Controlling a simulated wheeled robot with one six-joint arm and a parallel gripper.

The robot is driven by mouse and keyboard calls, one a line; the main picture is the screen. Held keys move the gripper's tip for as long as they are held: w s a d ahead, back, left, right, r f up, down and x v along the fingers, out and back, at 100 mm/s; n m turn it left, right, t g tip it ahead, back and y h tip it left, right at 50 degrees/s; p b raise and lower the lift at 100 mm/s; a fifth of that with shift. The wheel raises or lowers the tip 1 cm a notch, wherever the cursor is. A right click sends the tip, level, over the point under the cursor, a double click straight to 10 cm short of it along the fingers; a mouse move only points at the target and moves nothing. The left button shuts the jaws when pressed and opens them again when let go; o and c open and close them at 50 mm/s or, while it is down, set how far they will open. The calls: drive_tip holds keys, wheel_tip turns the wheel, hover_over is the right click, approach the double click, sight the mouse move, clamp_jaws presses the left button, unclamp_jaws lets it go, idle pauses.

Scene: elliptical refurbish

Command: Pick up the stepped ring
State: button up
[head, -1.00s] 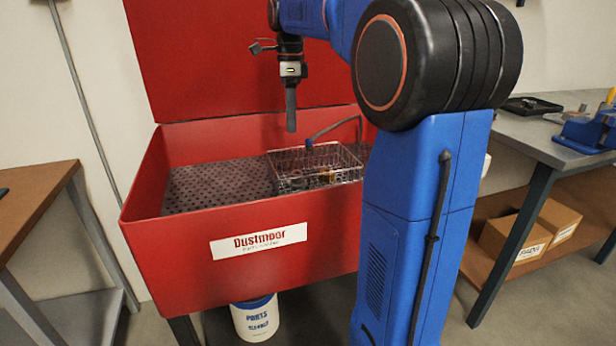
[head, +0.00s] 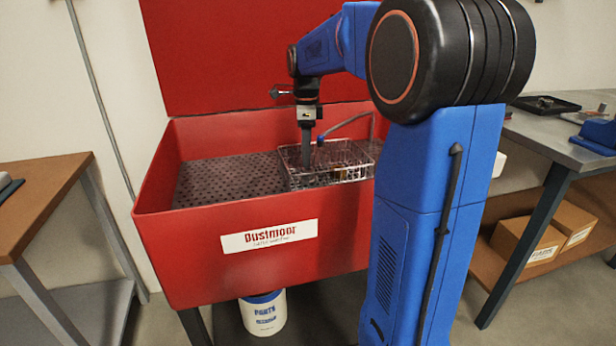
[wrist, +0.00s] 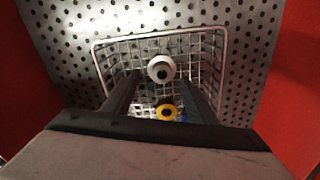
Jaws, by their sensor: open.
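A pale grey round part with a dark centre hole (wrist: 161,69), which looks like the stepped ring, lies in a wire basket (head: 372,172). In the wrist view it shows near the basket's middle, between and slightly beyond my fingertips. My gripper (wrist: 159,82) is open, with one dark finger on each side and nothing held. In the head view my gripper (head: 307,165) points straight down into the left part of the basket. The ring cannot be made out in the head view.
A yellow ring (wrist: 166,112) and a partly hidden blue part (wrist: 184,118) lie in the basket near my fingers. The basket stands on a perforated grey tray (head: 225,180) inside a red parts washer (head: 190,265). A curved spout (head: 345,124) hangs over the basket's back.

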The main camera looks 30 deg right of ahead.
drive_tip(key=shift+w+d+f, duration=0.1)
drive_tip(key=shift+d+f, duration=0.05)
drive_tip(key=shift+f, duration=1.15)
drive_tip(key=shift+d+f, duration=0.15)
drive_tip(key=shift+f, duration=1.15)
drive_tip(key=shift+c, duration=0.3)
clamp_jaws()
